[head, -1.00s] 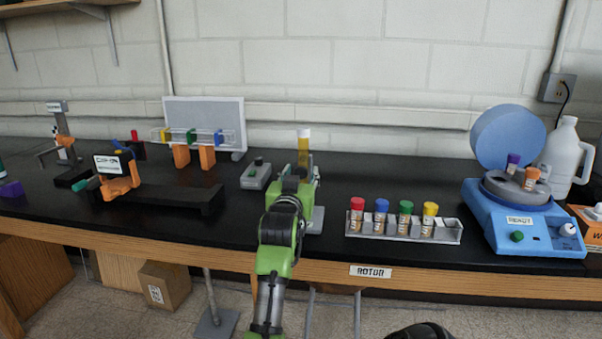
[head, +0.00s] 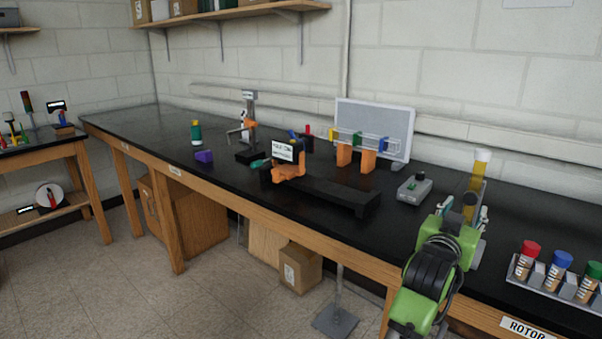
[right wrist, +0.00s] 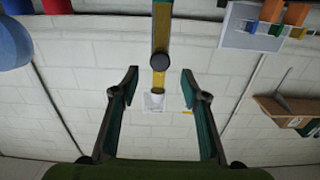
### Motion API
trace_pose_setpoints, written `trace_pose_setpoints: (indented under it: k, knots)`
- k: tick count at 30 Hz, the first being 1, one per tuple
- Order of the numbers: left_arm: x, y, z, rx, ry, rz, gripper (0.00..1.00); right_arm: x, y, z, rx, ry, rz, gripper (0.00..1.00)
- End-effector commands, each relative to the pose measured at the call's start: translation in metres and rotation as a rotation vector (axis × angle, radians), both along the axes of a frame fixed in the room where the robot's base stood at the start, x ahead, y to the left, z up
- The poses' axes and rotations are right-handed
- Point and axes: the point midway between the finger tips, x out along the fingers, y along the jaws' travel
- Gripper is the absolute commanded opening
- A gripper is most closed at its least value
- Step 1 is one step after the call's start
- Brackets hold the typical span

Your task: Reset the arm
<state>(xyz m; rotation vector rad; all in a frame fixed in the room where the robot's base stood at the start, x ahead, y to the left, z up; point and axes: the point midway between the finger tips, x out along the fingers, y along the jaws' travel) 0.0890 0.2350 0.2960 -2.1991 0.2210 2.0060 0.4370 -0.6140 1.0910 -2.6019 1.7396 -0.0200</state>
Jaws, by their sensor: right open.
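My right arm, green and black, reaches up from the lower right of the head view. Its right gripper (head: 464,209) is open and empty over the bench, in front of a yellow column with a white top (head: 479,170). In the right wrist view, which looks upside down, the two fingers of the right gripper (right wrist: 160,75) stand apart, with the yellow column (right wrist: 160,35) in line with the gap. I cannot tell how far the column is from the fingertips. My left gripper is not in view.
A rack (head: 555,283) with red, blue and green capped tubes stands right of my arm. A grey box with a button (head: 414,188) is to the left. Farther left are a black rail with an orange part (head: 320,189) and a grey panel (head: 375,122).

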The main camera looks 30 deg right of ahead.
Motion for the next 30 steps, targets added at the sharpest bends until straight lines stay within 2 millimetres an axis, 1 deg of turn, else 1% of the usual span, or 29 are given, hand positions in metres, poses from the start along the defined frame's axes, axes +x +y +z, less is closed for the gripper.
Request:
trace_pose_setpoints:
  k: [5, 8, 11, 14, 15, 17, 18, 20, 21, 23, 24, 26, 27, 29, 30]
  knots:
    - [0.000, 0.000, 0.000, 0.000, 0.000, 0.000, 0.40, 0.003, 0.004, -0.003, 0.000, 0.012, 0.016, 0.41]
    - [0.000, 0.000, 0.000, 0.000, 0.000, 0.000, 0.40, 0.014, 0.018, -0.015, 0.007, 0.054, 0.078, 0.41]
    - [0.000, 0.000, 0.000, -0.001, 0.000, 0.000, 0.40, 0.033, 0.050, -0.043, 0.028, 0.139, 0.195, 0.41]
    - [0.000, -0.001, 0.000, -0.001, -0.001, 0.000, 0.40, 0.049, 0.097, -0.088, 0.073, 0.264, 0.350, 0.41]
    - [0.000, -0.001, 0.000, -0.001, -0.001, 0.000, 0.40, 0.053, 0.118, -0.110, 0.098, 0.321, 0.414, 0.41]
    - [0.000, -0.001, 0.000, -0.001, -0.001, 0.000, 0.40, 0.053, 0.151, -0.144, 0.141, 0.409, 0.507, 0.41]
    - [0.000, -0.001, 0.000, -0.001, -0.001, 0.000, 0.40, 0.050, 0.173, -0.166, 0.169, 0.466, 0.564, 0.41]
    - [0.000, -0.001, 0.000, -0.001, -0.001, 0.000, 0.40, 0.041, 0.204, -0.198, 0.214, 0.555, 0.646, 0.41]
    - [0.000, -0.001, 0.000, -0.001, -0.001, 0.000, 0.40, 0.032, 0.225, -0.220, 0.247, 0.613, 0.698, 0.41]
    - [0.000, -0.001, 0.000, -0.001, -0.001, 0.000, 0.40, 0.014, 0.256, -0.250, 0.296, 0.702, 0.773, 0.41]
    - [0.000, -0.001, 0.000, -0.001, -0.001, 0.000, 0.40, 0.001, 0.275, -0.268, 0.329, 0.758, 0.818, 0.41]
    - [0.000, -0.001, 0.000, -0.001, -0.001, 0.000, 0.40, -0.021, 0.301, -0.292, 0.376, 0.837, 0.881, 0.41]
    - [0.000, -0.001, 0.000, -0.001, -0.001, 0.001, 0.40, -0.036, 0.317, -0.305, 0.405, 0.885, 0.916, 0.41]
    - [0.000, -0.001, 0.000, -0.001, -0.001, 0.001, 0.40, -0.057, 0.336, -0.322, 0.446, 0.950, 0.964, 0.41]
    - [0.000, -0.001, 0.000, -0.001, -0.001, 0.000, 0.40, -0.072, 0.349, -0.331, 0.472, 0.991, 0.993, 0.41]
